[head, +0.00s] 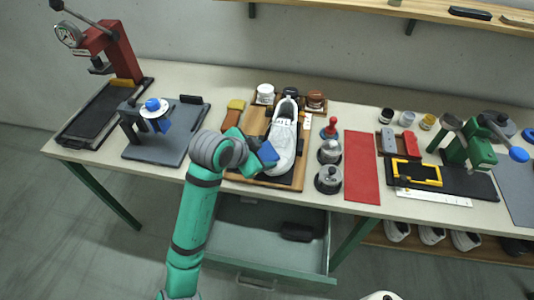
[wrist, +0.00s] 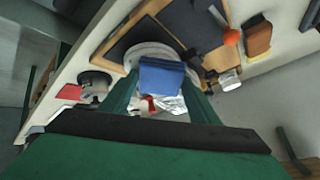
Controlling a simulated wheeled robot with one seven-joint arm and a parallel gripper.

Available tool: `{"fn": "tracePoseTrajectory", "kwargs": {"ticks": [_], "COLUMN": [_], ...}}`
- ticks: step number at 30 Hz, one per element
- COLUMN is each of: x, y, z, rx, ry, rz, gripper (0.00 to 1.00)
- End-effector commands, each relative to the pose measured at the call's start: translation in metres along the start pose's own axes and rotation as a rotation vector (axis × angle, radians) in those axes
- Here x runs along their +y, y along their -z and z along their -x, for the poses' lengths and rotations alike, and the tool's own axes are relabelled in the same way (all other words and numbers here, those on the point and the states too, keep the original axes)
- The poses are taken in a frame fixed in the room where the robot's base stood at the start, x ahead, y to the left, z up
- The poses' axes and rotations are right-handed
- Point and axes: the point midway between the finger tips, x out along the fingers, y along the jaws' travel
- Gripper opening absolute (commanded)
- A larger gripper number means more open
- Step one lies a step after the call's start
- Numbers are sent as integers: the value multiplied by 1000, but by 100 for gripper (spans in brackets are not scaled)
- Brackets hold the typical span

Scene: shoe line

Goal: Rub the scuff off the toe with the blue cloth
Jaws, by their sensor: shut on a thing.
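A white lace-up shoe (head: 284,135) sits on a wooden board (head: 298,181) with a dark inlay, its toe end towards me. My gripper (head: 262,152) is shut on the blue cloth (head: 268,154), a folded pad, at the left side of the shoe's toe end. In the wrist view the cloth (wrist: 161,76) sits between the two green fingers and covers part of the shoe (wrist: 150,49). I cannot tell whether the cloth touches the shoe. I cannot make out the scuff.
Metal pots (head: 328,179) and a red mat (head: 361,167) lie right of the board. Jars (head: 265,94) and a brown brush (head: 233,112) stand behind and left. A clamp stand (head: 155,118) is further left. A drawer (head: 270,235) hangs open below the table.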

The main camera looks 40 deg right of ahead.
Motion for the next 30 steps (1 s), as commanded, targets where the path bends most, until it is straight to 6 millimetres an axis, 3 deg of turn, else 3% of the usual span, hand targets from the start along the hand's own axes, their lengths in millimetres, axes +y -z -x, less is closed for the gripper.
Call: {"fn": "tracePoseTrajectory", "kwargs": {"ticks": [10, 30], "x": [0, 0], "y": [1, 23], "z": [5, 54], "rx": [-3, -1], "ry": [1, 0], "rz": [0, -1], "gripper": [38, 38]}}
